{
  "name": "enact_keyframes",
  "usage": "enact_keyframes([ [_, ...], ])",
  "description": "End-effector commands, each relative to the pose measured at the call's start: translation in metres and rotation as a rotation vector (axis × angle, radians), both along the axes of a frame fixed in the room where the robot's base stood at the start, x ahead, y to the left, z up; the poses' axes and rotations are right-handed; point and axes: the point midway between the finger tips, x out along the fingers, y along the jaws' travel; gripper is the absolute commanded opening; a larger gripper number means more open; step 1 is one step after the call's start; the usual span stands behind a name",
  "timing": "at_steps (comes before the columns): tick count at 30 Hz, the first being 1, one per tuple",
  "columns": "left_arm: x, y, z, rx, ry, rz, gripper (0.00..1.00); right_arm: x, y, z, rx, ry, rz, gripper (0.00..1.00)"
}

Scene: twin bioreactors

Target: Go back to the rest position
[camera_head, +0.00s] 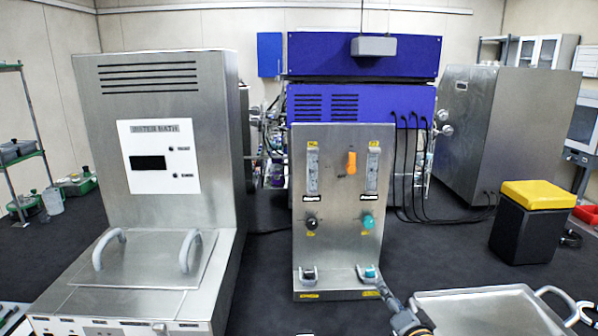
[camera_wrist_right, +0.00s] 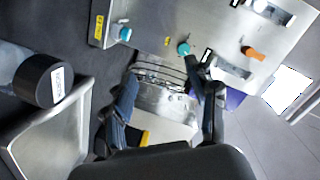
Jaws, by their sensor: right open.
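My right gripper (camera_head: 384,290) is at the lower right of the upright steel panel (camera_head: 340,235) in the head view, in front of its lower right teal fitting (camera_head: 370,273). In the right wrist view its two dark fingers (camera_wrist_right: 168,100) are spread apart, with nothing visible between them. The panel fills the top of that view, with a teal knob (camera_wrist_right: 184,48) and an orange valve (camera_wrist_right: 254,53) beyond the fingers. Whether the gripper touches the panel cannot be told. My left gripper is not in view.
A steel water bath (camera_head: 165,150) with a two-handled lid (camera_head: 140,258) stands at left. A steel tray (camera_head: 485,310) is at the lower right, beside my right arm. A black bin with a yellow lid (camera_head: 538,195) stands farther right. Dark floor (camera_head: 440,255) lies open between.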

Motion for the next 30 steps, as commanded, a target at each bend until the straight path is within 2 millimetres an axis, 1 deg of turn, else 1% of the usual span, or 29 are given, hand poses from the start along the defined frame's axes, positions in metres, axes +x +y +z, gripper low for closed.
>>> enact_keyframes([
  [1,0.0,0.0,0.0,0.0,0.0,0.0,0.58,-0.01,0.002,-0.01,-0.036,0.029,0.017,0.58],
  [5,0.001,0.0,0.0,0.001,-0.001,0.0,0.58,-0.041,0.008,-0.036,-0.15,0.118,0.076,0.58],
  [8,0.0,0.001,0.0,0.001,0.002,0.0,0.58,-0.072,0.013,-0.059,-0.251,0.203,0.132,0.58],
  [11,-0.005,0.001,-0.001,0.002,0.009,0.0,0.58,-0.114,0.017,-0.084,-0.369,0.308,0.204,0.58],
  [12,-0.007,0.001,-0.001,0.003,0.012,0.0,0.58,-0.135,0.019,-0.095,-0.425,0.359,0.239,0.58],
  [14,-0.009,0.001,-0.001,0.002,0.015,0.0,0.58,-0.171,0.021,-0.111,-0.51,0.441,0.298,0.58],
  [15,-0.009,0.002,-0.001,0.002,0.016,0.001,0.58,-0.194,0.022,-0.12,-0.564,0.493,0.335,0.58],
  [16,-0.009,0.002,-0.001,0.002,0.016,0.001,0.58,-0.21,0.022,-0.125,-0.597,0.528,0.362,0.58],
  [18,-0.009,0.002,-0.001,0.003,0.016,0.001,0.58,-0.243,0.022,-0.133,-0.665,0.6,0.415,0.58],
  [21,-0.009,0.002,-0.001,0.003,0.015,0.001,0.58,-0.283,0.021,-0.141,-0.736,0.684,0.479,0.58],
  [24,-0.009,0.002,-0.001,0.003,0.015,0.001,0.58,-0.316,0.019,-0.144,-0.794,0.753,0.533,0.58],
  [30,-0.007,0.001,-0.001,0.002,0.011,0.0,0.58,-0.375,0.015,-0.144,-0.881,0.873,0.629,0.58],
])
